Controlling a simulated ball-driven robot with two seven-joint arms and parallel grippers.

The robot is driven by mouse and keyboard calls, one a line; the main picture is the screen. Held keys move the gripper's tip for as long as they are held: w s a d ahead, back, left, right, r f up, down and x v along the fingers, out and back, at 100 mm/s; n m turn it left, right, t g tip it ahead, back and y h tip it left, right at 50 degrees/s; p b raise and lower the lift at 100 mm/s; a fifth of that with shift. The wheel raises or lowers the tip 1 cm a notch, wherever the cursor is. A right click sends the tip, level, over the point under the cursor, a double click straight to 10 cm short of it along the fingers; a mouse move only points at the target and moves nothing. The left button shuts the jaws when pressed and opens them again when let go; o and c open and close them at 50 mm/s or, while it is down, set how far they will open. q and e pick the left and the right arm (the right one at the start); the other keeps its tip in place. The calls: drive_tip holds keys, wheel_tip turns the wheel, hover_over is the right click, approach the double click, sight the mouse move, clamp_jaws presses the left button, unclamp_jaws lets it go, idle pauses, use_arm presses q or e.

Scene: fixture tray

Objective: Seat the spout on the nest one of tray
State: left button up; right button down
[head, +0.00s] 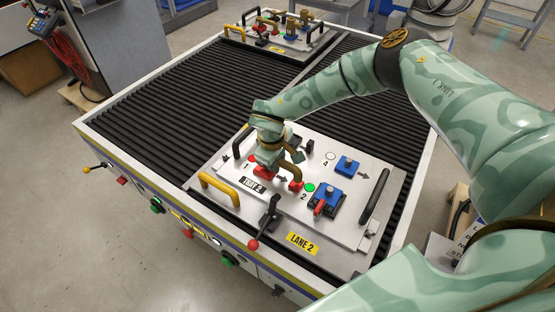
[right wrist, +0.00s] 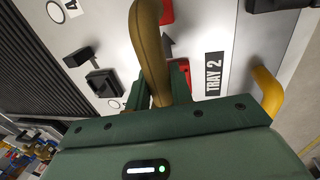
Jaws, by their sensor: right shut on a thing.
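The spout (head: 293,172) is a bronze-brown curved tube. My right gripper (head: 270,155) is shut on it, over the nest marked 1. In the right wrist view the spout (right wrist: 150,50) rises from between the dark green fingers of my right gripper (right wrist: 148,97). Nest one (head: 263,173) shows as red blocks by a red 1, on the silver tray (head: 228,178) labelled TRAY 2. A second red block (head: 295,185) lies right of the arrow. The gripper partly covers the nest, so I cannot tell whether the spout touches it. My left gripper is not in view.
A blue fixture with a red lever (head: 326,198) sits by the green 2, and a blue block (head: 347,165) by the 4. A yellow handle (head: 219,187), black handle (head: 375,196) and red-knobbed lever (head: 264,222) stand up around the tray.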

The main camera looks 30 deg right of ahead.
drive_tip(key=shift+b+x, duration=0.5)
drive_tip(key=shift+x, duration=0.45)
drive_tip(key=c, duration=1.1)
unclamp_jaws()
drive_tip(key=shift+s+a, duration=0.1)
drive_tip(key=shift+a, duration=0.05)
drive_tip(key=shift+c, duration=0.2)
drive_tip(key=p+v, duration=0.2)
drive_tip(key=v, duration=1.4)
drive_tip(key=shift+r, duration=0.2)
